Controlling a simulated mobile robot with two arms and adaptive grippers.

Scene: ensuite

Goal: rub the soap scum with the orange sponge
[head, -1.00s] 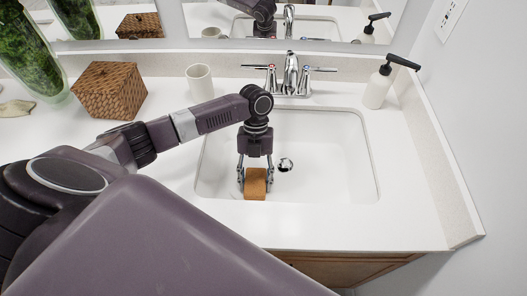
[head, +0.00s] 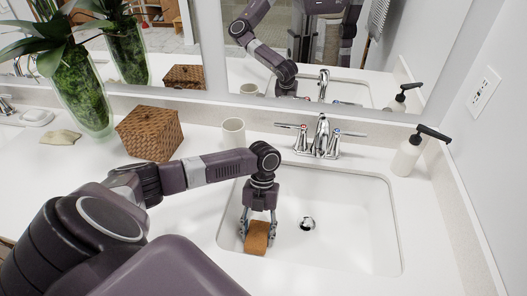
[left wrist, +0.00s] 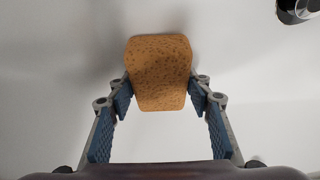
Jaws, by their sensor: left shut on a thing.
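The orange sponge (head: 256,238) is a brown-orange block with a speckled surface. It is at the left front part of the white sink basin (head: 340,245), left of the drain. My left gripper (head: 258,229) points down and is shut on the sponge, one finger on each side. In the left wrist view, the sponge (left wrist: 160,70) sits between the fingertips against a plain white surface. I cannot tell whether it touches the basin. No soap scum can be made out in either view. My right gripper does not show.
A chrome faucet (head: 320,140) stands behind the basin. A soap dispenser (head: 408,156) is at its right rear corner, a white cup (head: 233,133) at its left rear. A woven box (head: 150,133) and a plant vase (head: 83,92) stand farther left. The drain (head: 307,223) is open.

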